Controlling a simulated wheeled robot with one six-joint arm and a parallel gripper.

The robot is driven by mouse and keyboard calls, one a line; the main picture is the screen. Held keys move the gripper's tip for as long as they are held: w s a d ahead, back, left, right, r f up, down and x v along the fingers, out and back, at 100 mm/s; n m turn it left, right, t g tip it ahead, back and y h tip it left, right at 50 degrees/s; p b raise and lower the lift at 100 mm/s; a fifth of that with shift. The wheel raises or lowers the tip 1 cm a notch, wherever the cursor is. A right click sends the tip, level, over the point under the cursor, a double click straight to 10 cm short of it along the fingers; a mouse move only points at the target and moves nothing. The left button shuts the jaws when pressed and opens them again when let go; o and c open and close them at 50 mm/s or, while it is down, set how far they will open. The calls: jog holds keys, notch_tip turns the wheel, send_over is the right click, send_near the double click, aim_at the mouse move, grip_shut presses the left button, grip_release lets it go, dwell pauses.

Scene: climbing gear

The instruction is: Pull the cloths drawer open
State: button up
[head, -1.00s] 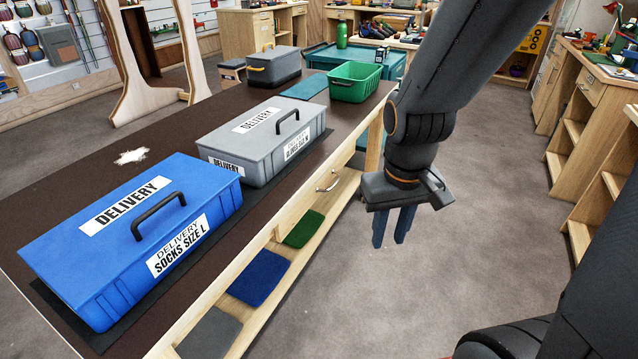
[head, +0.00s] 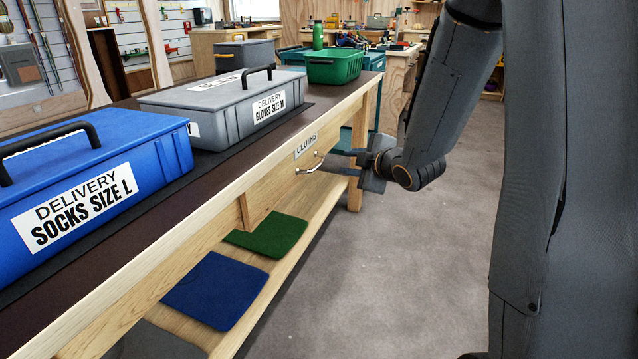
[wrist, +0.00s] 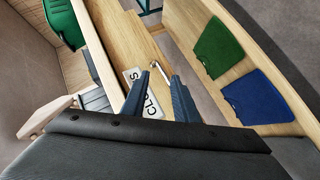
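The cloths drawer is set in the bench's front; its wooden front (head: 272,188) looks flush, so it appears closed. Its white label (head: 305,146) reads CLOTHS and also shows in the wrist view (wrist: 139,79). A metal bar handle (head: 303,171) sticks out below the label. My gripper (head: 328,162) is level with the handle and points at the drawer front. In the wrist view my gripper's (wrist: 160,74) two dark blue fingers are apart, and the handle (wrist: 149,82) shows in the gap between them. I cannot tell whether a finger touches it.
Blue (head: 90,200) and grey (head: 225,112) delivery boxes and a green basket (head: 335,66) stand on the bench. Blue (head: 215,290) and green (head: 268,235) cloths lie on the lower shelf (head: 285,268). A bench leg (head: 357,145) stands beyond the handle. The floor (head: 410,250) in front is clear.

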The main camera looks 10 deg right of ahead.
aim_at(320, 162)
jog(key=shift+w+a+f+n+t+y+b, duration=0.5)
jog(key=shift+w+a+f+n+y+b, duration=0.55)
jog(key=shift+w+n+b, duration=0.9)
jog(key=shift+w+a+f+n+t+y+b, duration=0.6)
jog(key=shift+w+a+n+y+b, duration=0.75)
jog(key=shift+b, duration=1.15)
jog(key=shift+w+a+f+n+t+y+b, duration=0.45)
jog(key=shift+w+f+n+y+b, duration=0.5)
jog(key=shift+w+b, duration=1.2)
jog(key=shift+s, duration=0.15)
grip_shut()
